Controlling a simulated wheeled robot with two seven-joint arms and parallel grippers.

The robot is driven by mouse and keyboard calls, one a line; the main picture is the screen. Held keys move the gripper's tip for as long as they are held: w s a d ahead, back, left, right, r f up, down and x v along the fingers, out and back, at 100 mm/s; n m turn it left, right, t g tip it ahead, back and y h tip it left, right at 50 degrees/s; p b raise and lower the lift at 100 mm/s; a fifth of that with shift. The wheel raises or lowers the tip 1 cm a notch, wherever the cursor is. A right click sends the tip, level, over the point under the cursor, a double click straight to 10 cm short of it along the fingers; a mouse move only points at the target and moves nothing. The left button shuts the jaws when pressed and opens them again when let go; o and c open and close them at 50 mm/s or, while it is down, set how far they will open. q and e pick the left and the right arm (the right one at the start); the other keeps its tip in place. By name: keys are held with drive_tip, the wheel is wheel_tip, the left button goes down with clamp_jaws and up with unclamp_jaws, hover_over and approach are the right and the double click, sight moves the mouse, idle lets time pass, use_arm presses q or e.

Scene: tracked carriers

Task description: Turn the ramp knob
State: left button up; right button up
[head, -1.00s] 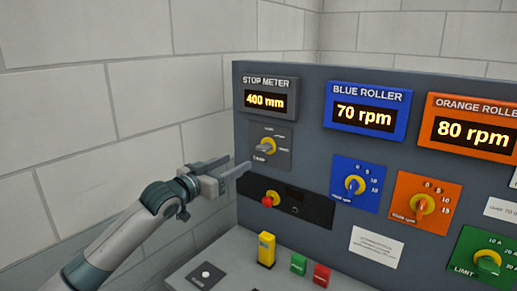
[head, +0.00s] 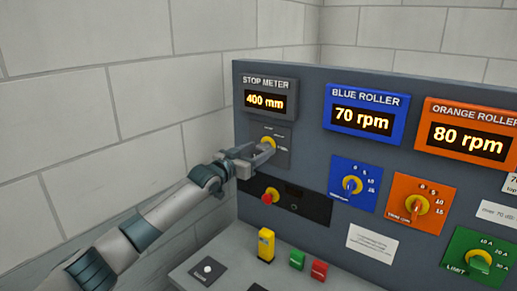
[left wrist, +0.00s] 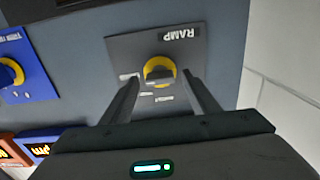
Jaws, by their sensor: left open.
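The ramp knob (head: 268,141) is yellow with a dark grip bar and sits on a grey plate (head: 283,158) below the stop meter display (head: 271,84), which reads 400 mm. In the left wrist view the knob (left wrist: 160,68) appears between my fingers, on a plate with an upside-down RAMP label (left wrist: 180,34). My left gripper (head: 258,153) is open at the knob, with one finger on each side of it in the left wrist view (left wrist: 161,84). I cannot tell whether the fingers touch it. The gripper partly covers the plate in the head view. My right gripper is out of view.
Below is a black strip with a red knob (head: 269,196). Blue (head: 353,184), orange (head: 420,205) and green (head: 480,260) knob plates are to the right. A yellow block (head: 266,245) and green and red buttons stand on the ledge. A block wall is at left.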

use_arm(q)
drive_tip(key=shift+w+d, duration=0.1)
drive_tip(key=shift+w, duration=0.05)
drive_tip(key=c, duration=1.1)
drive_tip(key=shift+o, duration=0.2)
